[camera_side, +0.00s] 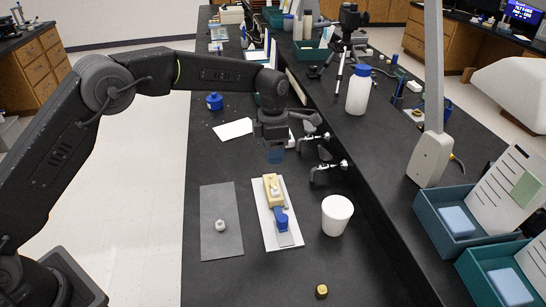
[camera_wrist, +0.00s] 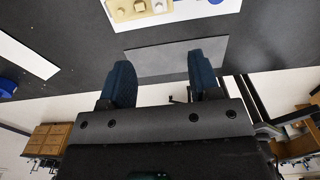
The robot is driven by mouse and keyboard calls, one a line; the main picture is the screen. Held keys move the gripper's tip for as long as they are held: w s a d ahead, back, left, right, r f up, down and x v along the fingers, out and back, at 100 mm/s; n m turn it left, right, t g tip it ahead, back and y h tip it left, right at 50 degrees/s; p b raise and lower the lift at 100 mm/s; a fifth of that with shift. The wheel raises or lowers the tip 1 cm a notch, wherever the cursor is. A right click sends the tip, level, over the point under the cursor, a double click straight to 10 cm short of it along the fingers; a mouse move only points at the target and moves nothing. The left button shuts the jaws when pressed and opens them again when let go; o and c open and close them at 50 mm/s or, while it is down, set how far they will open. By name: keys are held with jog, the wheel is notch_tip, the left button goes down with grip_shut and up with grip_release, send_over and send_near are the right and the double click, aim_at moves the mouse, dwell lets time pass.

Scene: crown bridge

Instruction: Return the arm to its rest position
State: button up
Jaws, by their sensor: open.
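My gripper (camera_side: 275,153) hangs in the air above the black bench, behind the white plate in the side view. In the wrist view my gripper (camera_wrist: 160,80) shows two blue fingers spread apart with nothing between them. The white plate (camera_side: 286,233) carries a cream block (camera_side: 270,184) with a small pale crown-like piece on it and a blue part (camera_side: 281,221) at its near end. A grey mat (camera_side: 208,240) lies left of the plate with a small whitish piece (camera_side: 221,225) on it. The grey mat also shows in the wrist view (camera_wrist: 165,60), apart from the fingers.
A white cup (camera_side: 337,215) stands right of the plate, and a small brass-coloured piece (camera_side: 321,291) lies near the front. Metal clamps (camera_side: 328,170) stick out from the raised shelf close to my gripper. A white sheet (camera_side: 233,129) and blue jar (camera_side: 214,101) lie behind.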

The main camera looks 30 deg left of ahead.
dwell(0.4)
jog(key=s+a+r+m+t, duration=0.1)
jog(key=s+a+r+m, duration=0.2)
jog(key=s+r+m, duration=0.4)
jog(key=s+a+r+m+t, duration=0.25)
jog(key=s+r+m, duration=0.35)
jog(key=r, duration=0.4)
jog(key=s+a+f+m+t, duration=0.1)
jog(key=s+a+m, duration=0.1)
jog(key=s+m, duration=0.5)
jog(key=s+a+f+m+t, duration=0.1)
jog(key=s+m, duration=0.6)
jog(key=s, duration=0.7)
jog(key=shift+s+a, duration=0.4)
jog(key=shift+a, duration=0.3)
